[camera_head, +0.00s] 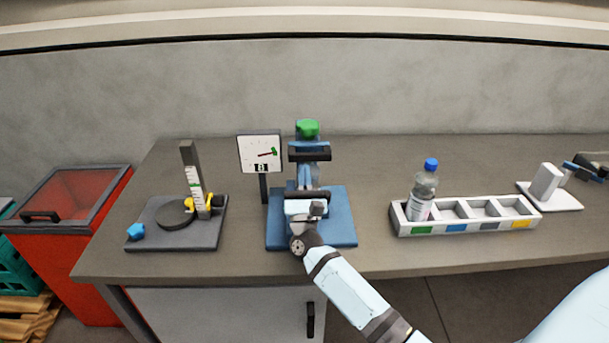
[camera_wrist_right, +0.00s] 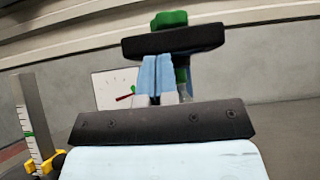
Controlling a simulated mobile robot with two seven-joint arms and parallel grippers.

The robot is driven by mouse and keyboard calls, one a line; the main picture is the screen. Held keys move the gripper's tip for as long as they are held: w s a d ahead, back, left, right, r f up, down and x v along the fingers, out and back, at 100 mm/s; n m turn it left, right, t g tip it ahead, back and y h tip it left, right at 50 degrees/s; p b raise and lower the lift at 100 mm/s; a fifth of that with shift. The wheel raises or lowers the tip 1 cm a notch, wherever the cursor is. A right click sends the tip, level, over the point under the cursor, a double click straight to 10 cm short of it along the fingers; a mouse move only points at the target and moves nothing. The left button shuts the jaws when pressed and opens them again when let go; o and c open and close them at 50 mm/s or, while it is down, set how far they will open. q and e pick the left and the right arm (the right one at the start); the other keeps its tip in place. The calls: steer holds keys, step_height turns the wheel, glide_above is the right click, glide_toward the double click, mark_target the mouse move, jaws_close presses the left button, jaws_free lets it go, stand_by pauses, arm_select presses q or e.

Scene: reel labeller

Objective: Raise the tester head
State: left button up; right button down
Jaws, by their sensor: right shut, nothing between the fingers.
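The tester stands mid-bench in the head view, with a blue base plate (camera_head: 341,222), a green knob (camera_head: 308,128) on top and a black crossbar (camera_head: 310,155) on its head. The crossbar (camera_wrist_right: 172,41) and green knob (camera_wrist_right: 169,19) also show in the right wrist view. My right gripper (camera_head: 303,170) reaches over the base from the front, its fingers pointing at the head. In the wrist view its pale fingers (camera_wrist_right: 157,68) are together and empty, tips just below the crossbar; whether they touch it I cannot tell. The arm hides the tester's lower middle. My left gripper is out of view.
A white dial gauge (camera_head: 260,153) stands left of the tester. Further left is a grey plate (camera_head: 142,238) with an upright scale (camera_head: 192,168). Right is a compartment tray (camera_head: 470,228) holding a bottle (camera_head: 424,189). A red bin (camera_head: 75,200) stands beyond the bench's left end.

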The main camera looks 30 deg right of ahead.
steer(key=shift+r, duration=0.1)
step_height(320, 180, up, 2)
steer(key=p, duration=0.3)
steer(key=shift+s+a+g+y, duration=0.1)
steer(key=shift+g+y, duration=0.2)
steer(key=shift+g, duration=0.1)
steer(key=w+d+r+p, duration=0.2)
steer(key=w+r, duration=0.1)
steer(key=r, duration=0.3)
steer(key=w+d+r+g+y+p, duration=0.1)
steer(key=w+d+r+p, duration=0.1)
steer(key=w+r, duration=0.2)
steer(key=w+d+r+p, duration=0.1)
steer(key=w+d+r, duration=0.1)
steer(key=r, duration=0.7)
steer(key=shift+w+d+p, duration=0.25)
steer(key=shift+w+p, duration=0.15)
steer(key=shift+w, duration=0.4)
